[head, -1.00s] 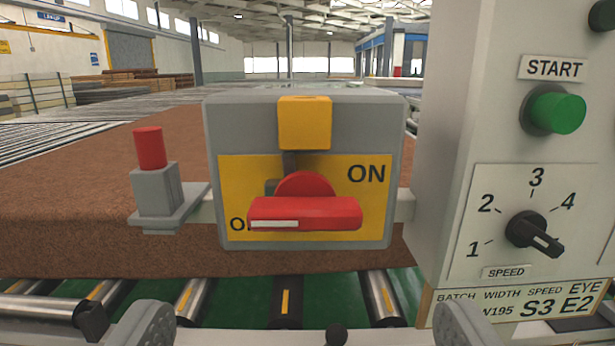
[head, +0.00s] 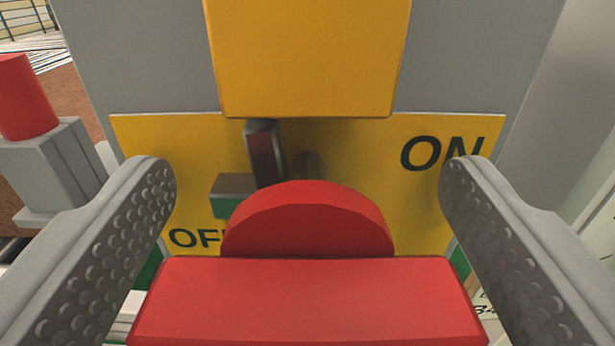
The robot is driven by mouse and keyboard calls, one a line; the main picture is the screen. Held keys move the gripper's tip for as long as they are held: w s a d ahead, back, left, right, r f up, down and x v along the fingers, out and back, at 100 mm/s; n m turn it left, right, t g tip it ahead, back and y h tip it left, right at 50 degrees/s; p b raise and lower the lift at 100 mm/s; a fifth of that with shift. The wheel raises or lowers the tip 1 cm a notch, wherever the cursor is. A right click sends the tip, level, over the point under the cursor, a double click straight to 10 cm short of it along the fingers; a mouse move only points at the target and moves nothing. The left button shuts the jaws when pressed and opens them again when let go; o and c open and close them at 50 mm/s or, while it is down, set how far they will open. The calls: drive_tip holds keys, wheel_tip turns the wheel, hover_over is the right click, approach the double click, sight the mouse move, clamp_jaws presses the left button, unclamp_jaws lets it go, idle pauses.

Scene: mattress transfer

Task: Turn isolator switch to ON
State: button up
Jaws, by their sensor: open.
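The isolator switch fills the head view: a grey box with a yellow plate (head: 350,150) marked ON at upper right and OFF at lower left. Its red handle (head: 310,300) lies level across the bottom, with a round red hub (head: 308,222) behind it. A yellow block (head: 308,55) sits above the handle. My gripper (head: 308,180) is open, its two grey dimpled fingers spread to the left and right of the hub. No contact with the handle is clear. The handle's lower part is cut off by the picture edge.
A grey block with a red cylinder (head: 25,95) stands left of the box, near my left finger. A small dark lever (head: 264,155) and a grey-green block (head: 232,195) stick out from the plate. A pale panel (head: 565,120) rises on the right.

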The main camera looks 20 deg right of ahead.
drive_tip(key=c, duration=1)
drive_tip(key=shift+m, duration=0.3)
drive_tip(key=m, duration=0.3)
drive_tip(key=shift+m, duration=1.8)
drive_tip(key=o, duration=1)
